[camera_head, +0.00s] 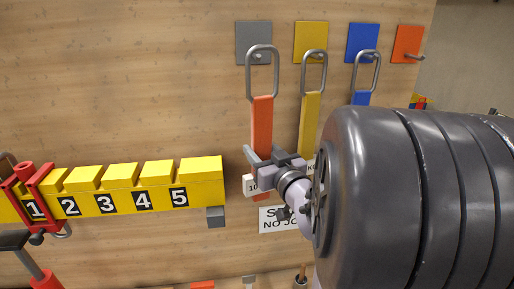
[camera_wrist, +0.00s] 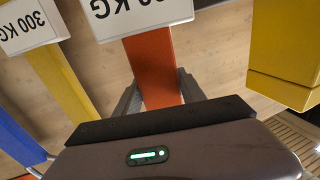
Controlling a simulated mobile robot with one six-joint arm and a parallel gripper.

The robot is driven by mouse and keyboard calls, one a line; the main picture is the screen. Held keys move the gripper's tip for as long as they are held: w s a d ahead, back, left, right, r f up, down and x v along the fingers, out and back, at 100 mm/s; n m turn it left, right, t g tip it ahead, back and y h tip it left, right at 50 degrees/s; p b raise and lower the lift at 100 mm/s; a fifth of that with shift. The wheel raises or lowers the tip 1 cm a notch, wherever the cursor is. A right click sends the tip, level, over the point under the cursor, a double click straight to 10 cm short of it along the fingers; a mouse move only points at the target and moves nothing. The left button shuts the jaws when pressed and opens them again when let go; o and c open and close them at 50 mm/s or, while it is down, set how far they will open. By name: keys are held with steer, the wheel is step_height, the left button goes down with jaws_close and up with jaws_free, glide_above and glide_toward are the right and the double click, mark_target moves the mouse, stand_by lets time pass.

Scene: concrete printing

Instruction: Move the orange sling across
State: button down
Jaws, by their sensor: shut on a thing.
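The orange sling (camera_head: 262,125) hangs upright with its grey metal ring in front of the grey square plate (camera_head: 253,43). I cannot tell whether the ring is on a hook there. My gripper (camera_head: 264,162) is shut on the lower part of the orange strap, just above its white tag. In the wrist view the strap (camera_wrist: 154,66) runs between the two fingers (camera_wrist: 160,93), and the tag's first digits are cut off. The orange square plate (camera_head: 406,42) at the right has a bare hook.
A yellow sling (camera_head: 310,120) and a blue sling (camera_head: 361,97) hang to the right. A yellow numbered beam (camera_head: 130,190) with a red clamp (camera_head: 35,185) lies left of my gripper. A white sign (camera_head: 278,219) is below. Wall space left of the grey plate is clear.

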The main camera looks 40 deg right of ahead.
mark_target(260, 154)
steer(key=s+a, duration=0.1)
steer(key=s, duration=0.1)
steer(key=shift+s+a, duration=0.35)
steer(key=shift+s, duration=0.05)
steer(key=shift+s+a+f+b, duration=0.15)
steer(key=shift+s+a+b, duration=0.35)
steer(key=shift+b, duration=0.75)
steer(key=shift+s+a+r+b, duration=0.2)
steer(key=shift+s+a+b, duration=0.05)
steer(key=shift+s+b, duration=0.4)
